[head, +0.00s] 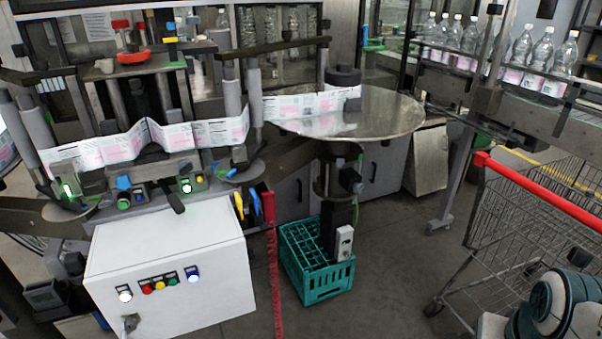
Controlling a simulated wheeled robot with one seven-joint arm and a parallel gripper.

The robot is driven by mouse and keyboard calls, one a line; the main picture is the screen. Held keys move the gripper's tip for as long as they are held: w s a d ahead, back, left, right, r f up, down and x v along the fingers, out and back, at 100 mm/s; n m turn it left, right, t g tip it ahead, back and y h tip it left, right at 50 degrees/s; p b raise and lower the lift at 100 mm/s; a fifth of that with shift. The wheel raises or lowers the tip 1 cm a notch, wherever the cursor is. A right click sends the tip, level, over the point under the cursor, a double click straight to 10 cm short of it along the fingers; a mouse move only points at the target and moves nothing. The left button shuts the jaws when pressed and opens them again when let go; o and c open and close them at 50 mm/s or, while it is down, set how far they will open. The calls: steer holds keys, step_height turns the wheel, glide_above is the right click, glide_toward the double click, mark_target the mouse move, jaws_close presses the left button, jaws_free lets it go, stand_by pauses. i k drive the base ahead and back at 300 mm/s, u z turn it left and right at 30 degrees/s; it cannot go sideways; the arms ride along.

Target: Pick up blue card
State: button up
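A small flat blue piece (256,203), which looks like the blue card, stands upright by the right rear corner of the white control box, close to the red post. My gripper is not in view. Only rounded dark teal and white arm parts, which look like mine, show in the bottom right corner.
The white control box (170,275) with lit buttons stands front left. A red post (273,270) rises beside it. A teal crate (318,275) sits on the floor under the round metal table (385,108). A red-handled cart (540,192) stands right. Floor between crate and cart is clear.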

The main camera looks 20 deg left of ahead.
mark_target(255, 202)
steer(key=u, duration=0.45)
steer(key=i, duration=1.05)
steer(key=u, duration=1.35)
steer(key=i, duration=0.5)
steer(key=u, duration=0.35)
